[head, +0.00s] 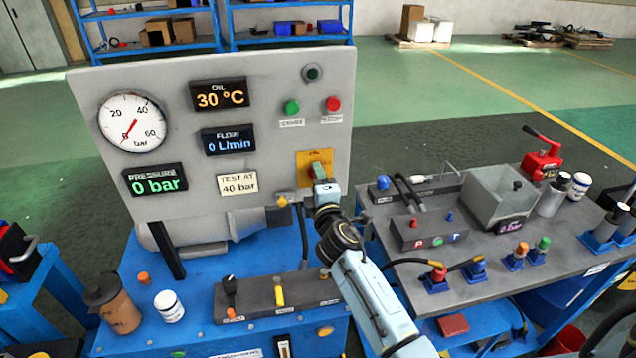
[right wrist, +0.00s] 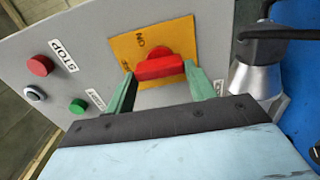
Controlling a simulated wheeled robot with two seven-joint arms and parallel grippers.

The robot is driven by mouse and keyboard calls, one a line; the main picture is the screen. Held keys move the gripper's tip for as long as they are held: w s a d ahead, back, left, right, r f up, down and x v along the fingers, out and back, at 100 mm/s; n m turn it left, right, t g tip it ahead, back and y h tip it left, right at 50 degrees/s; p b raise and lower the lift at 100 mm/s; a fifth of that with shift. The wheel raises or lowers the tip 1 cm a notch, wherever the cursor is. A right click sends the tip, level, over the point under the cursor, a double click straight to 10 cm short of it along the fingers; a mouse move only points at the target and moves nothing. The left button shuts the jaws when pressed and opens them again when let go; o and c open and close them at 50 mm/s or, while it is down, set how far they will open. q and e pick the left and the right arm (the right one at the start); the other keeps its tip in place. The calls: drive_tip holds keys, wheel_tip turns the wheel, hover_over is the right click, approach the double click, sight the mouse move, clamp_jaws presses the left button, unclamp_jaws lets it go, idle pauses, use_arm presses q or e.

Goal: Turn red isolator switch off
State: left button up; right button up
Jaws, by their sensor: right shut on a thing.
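The red isolator switch (right wrist: 158,68) is a red knob on a yellow plate in the right wrist view. The yellow plate (head: 303,168) sits at the lower right of the grey panel in the head view, where the gripper hides the knob. My right gripper (head: 319,174) reaches up to the plate from below right. Its two green fingers stand either side of the red bar in the right wrist view (right wrist: 160,82), shut on it. An ON label shows above the knob; the lettering at its left is partly hidden. My left gripper is out of view.
A green start button (head: 292,107) and a red stop button (head: 333,104) sit above the plate. A silver fitting with a black cable (right wrist: 257,75) is close beside the right finger.

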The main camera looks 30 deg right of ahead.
drive_tip(key=shift+f+n, duration=0.1)
drive_tip(key=shift+n, duration=0.2)
drive_tip(key=o, duration=1)
drive_tip(key=shift+s, duration=0.1)
drive_tip(key=v, duration=1.3)
drive_tip(key=shift+s, duration=0.1)
